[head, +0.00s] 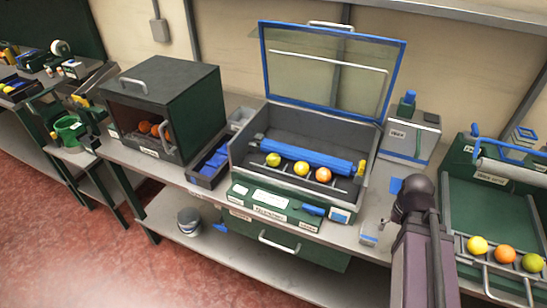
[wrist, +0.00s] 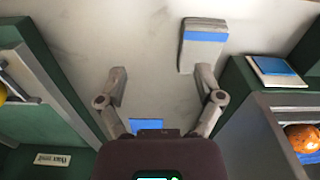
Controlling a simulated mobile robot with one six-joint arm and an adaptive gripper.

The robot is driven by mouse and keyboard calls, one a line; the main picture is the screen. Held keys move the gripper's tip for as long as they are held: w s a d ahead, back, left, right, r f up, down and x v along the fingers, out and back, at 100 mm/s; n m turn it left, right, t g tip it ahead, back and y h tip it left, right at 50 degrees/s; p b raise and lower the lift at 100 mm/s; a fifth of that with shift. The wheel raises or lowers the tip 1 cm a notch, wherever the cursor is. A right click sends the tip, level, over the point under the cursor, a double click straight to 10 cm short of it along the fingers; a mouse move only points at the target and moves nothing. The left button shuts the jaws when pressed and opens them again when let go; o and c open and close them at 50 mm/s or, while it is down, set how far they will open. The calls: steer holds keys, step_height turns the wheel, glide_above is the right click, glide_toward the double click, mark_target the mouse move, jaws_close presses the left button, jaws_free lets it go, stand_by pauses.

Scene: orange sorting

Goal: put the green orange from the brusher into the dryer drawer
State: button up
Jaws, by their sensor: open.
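The open-lidded machine (head: 240,158) in the middle of the bench has a blue roller and looks like the brusher. A yellow-green fruit (head: 273,159) lies at the left of its row, beside a yellow one (head: 301,168) and an orange one (head: 323,174). A green drawer front (head: 240,232) with a handle sits below this machine; it looks shut. I cannot tell whether it is the dryer drawer. My gripper (wrist: 161,72) is open and empty over bare bench in the wrist view. In the head view my arm rises at right of centre; the fingers are not visible there.
A dark green box (head: 185,95) with oranges inside stands left. The right machine (head: 455,200) holds a yellow, an orange and a yellow-green fruit. The raised glass lid (head: 325,70) stands behind the middle machine.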

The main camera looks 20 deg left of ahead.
steer(key=w+a+r+p, duration=0.2)
steer(key=w+r+p, duration=0.1)
steer(key=r+p, duration=0.55)
step_height(320, 180, up, 5)
steer(key=n+g+y+p, duration=0.1)
steer(key=n+y+p, duration=0.1)
steer(key=n+p, duration=0.2)
glide_above(275, 155)
steer(key=w+d, duration=0.1)
steer(key=d, duration=0.1)
steer(key=shift+r, duration=0.2)
steer(key=f+b, duration=0.2)
steer(key=b, duration=0.1)
steer(key=a+f+b, duration=0.1)
steer(key=f+b, duration=0.1)
steer(key=f, duration=0.1)
steer(key=f+b, duration=0.3)
steer(key=shift+s+a+f+b, duration=0.25)
steer(key=shift+s+a+b, duration=0.05)
steer(key=shift+s+a+f+b, duration=0.1)
steer(key=shift+a+f+b, duration=0.05)
steer(key=shift+f+b, duration=0.7)
steer(key=shift+s+a+f+b, duration=0.1)
steer(key=shift+a+f+b, duration=0.05)
steer(key=shift+f+b, duration=0.7)
steer(key=shift+s+a+f+b, duration=0.1)
steer(key=shift+a+f+b, duration=0.05)
steer(key=shift+f+b, duration=0.7)
